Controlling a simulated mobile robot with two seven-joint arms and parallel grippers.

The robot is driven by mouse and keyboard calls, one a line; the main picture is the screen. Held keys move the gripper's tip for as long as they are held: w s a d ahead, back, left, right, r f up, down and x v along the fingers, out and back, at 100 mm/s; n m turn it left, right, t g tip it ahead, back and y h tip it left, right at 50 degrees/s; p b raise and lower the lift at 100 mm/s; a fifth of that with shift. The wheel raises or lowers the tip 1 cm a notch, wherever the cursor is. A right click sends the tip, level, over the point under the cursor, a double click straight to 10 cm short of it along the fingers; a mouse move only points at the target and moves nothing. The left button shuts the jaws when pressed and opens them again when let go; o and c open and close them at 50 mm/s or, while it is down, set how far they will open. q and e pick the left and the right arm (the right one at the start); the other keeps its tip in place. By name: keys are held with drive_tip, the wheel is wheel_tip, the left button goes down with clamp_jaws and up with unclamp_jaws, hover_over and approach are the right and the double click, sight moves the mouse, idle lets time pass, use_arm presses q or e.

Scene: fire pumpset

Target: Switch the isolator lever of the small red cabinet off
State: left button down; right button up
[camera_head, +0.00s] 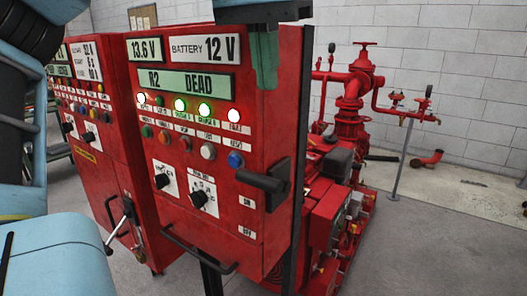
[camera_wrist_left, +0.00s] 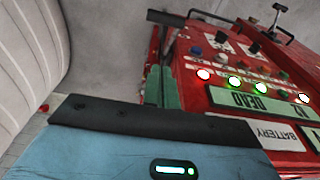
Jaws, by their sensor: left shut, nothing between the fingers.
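The near red cabinet (camera_head: 225,240) has a lit panel of lamps and knobs. Its black isolator lever (camera_head: 264,181) sticks out at the lower right of the front, roughly level, above the ON label (camera_head: 247,202) and the OFF label (camera_head: 247,232). A dark lever-like part (camera_wrist_left: 165,18) shows at the top of the left wrist view. My left gripper (camera_head: 265,62) has its green fingers shut and empty, pointing down before the cabinet's upper right corner, above the lever and apart from it. The fingers (camera_wrist_left: 164,88) also show in the left wrist view. My right gripper is not in view.
A second red cabinet (camera_head: 98,180) with its own lever (camera_head: 120,220) stands at the left. A black bar handle (camera_head: 185,243) sticks out low on the near cabinet. Red pump pipework (camera_head: 350,95) stands behind at right. Grey floor (camera_head: 430,240) is clear at right.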

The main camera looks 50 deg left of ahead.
use_arm(q)
hover_over(276, 186)
drive_tip(key=w+a, duration=0.2)
drive_tip(key=a, duration=0.2)
wheel_tip(276, 186, down, 8)
drive_tip(key=shift+s+d+f+b, duration=0.15)
drive_tip(key=shift+s+f, duration=0.15)
drive_tip(key=shift+f, duration=0.3)
drive_tip(key=shift+s+f+b, duration=0.15)
drive_tip(key=shift+s+f, duration=0.1)
drive_tip(key=shift+f, duration=0.35)
drive_tip(key=shift+s+d+f+b, duration=0.15)
drive_tip(key=shift+s+f, duration=0.15)
drive_tip(key=shift+f, duration=0.3)
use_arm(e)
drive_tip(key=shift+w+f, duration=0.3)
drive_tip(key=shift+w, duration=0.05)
use_arm(q)
drive_tip(key=shift+a, duration=0.1)
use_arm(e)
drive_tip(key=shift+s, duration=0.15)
